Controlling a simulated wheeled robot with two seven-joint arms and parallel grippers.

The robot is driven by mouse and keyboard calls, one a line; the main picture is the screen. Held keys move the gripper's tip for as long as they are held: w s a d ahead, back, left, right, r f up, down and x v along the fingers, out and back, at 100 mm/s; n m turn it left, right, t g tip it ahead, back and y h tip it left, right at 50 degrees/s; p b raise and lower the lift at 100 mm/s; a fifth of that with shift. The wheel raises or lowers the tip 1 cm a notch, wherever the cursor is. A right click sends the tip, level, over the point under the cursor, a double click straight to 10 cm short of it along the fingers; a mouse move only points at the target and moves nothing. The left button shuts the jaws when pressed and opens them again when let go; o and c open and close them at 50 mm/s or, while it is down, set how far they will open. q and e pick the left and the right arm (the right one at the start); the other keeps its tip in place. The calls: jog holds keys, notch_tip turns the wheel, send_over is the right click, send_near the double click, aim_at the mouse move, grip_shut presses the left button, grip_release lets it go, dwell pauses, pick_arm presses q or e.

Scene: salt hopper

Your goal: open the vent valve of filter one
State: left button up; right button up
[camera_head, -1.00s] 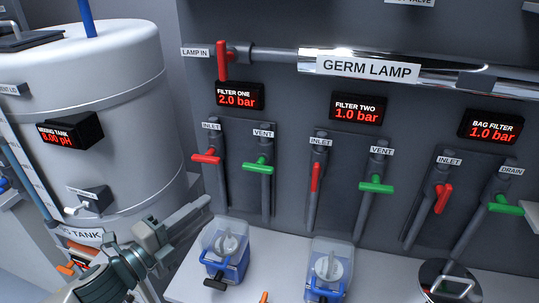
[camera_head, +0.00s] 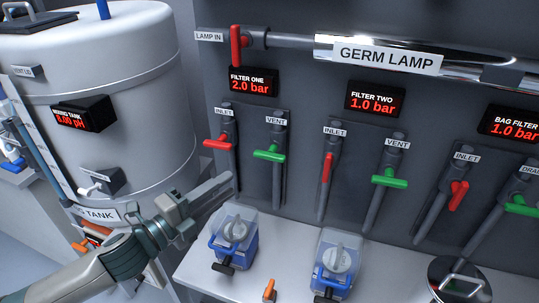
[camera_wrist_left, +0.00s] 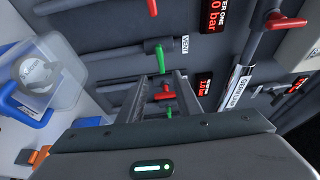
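The vent valve of filter one has a green crossbar handle (camera_head: 269,155), lying roughly horizontal across its dark pipe under a VENT label. In the left wrist view, this green handle (camera_wrist_left: 159,58) stands just beyond the fingertips. My left gripper (camera_head: 232,182) is to the left of and below the handle, pointing toward the panel and apart from it. In the left wrist view, the fingers (camera_wrist_left: 170,88) are spread with nothing held between them. The filter one display (camera_head: 251,82) reads 2.0 bar. My right gripper is not in view.
The red filter one inlet handle (camera_head: 217,143) is left of the vent. Filter two has a red inlet handle (camera_head: 326,168) and green vent handle (camera_head: 389,181). A large tank (camera_head: 150,120) is at left.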

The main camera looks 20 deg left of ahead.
aim_at(266, 158)
pick_arm(q)
jog(key=p+x, duration=0.5)
jog(key=x, duration=1)
jog(key=shift+r, duration=0.1)
jog(key=shift+w+d, duration=0.3)
jog(key=shift+w, duration=0.25)
grip_shut()
